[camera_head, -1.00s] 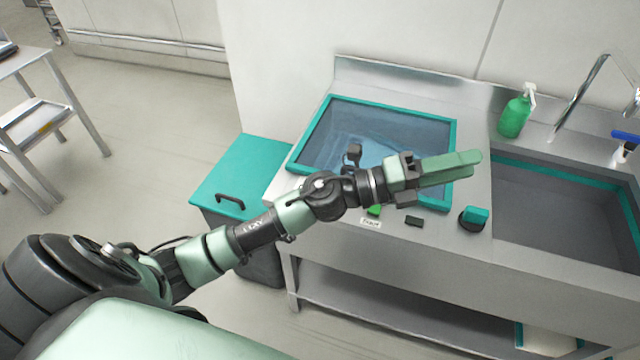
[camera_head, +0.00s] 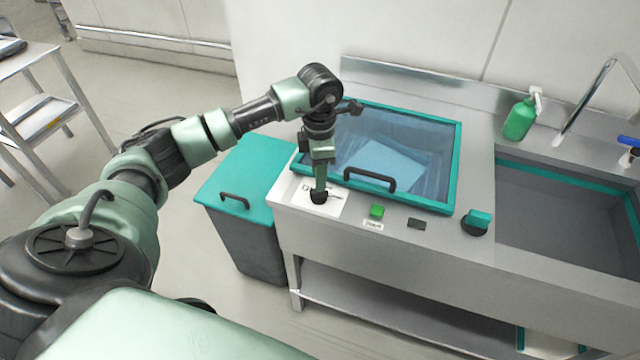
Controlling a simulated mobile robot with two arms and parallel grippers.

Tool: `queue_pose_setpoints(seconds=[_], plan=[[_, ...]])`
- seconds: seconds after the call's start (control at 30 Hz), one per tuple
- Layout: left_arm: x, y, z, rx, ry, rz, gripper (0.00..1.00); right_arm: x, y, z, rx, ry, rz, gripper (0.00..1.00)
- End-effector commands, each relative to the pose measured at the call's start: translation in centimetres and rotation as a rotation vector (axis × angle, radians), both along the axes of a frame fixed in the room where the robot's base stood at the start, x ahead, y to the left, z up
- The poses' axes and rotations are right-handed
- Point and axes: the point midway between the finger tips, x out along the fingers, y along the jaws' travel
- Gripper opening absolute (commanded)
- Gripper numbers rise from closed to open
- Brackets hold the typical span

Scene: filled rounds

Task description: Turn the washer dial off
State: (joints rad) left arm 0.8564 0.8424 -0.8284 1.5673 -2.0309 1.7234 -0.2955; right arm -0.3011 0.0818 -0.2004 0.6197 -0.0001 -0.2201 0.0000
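The washer (camera_head: 452,192) is set in a steel counter under a clear, teal-framed lid, which is down. A small black dial (camera_head: 318,198) sits on a white marked plate (camera_head: 300,206) at the counter's front left. My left gripper (camera_head: 320,188) points down right over the dial, its green fingers at the dial's top. The fingers show nearly edge-on, so I cannot tell their gap or whether they grip the dial. The plate's markings are partly covered and too small to read. My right gripper is not in view.
The lid's dark handle (camera_head: 370,180) stands up near the gripper. A teal-lidded bin (camera_head: 236,180) is at left, a sink (camera_head: 565,205) at right.

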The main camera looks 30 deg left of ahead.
Motion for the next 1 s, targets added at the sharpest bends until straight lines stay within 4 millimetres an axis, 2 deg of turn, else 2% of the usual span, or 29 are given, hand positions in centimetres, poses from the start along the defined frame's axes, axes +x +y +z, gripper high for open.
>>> queue_pose_setpoints(seconds=[0.03,0.3,0.67,0.8,1.0], plan=[[-0.1,-0.1,-0.7,-0.001,0.006,0.001,0.38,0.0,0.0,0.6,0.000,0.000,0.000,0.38],[0.0,-0.1,-4.3,-0.003,0.001,0.000,0.38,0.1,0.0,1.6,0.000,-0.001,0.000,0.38],[0.0,-0.1,-5.1,-0.004,-0.001,-0.001,0.38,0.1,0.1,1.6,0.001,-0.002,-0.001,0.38],[0.0,-0.1,-5.1,-0.004,-0.001,-0.001,0.00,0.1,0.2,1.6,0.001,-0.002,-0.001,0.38],[0.0,-0.1,-5.1,-0.004,-0.002,0.002,0.00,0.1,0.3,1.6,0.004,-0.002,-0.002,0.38]])
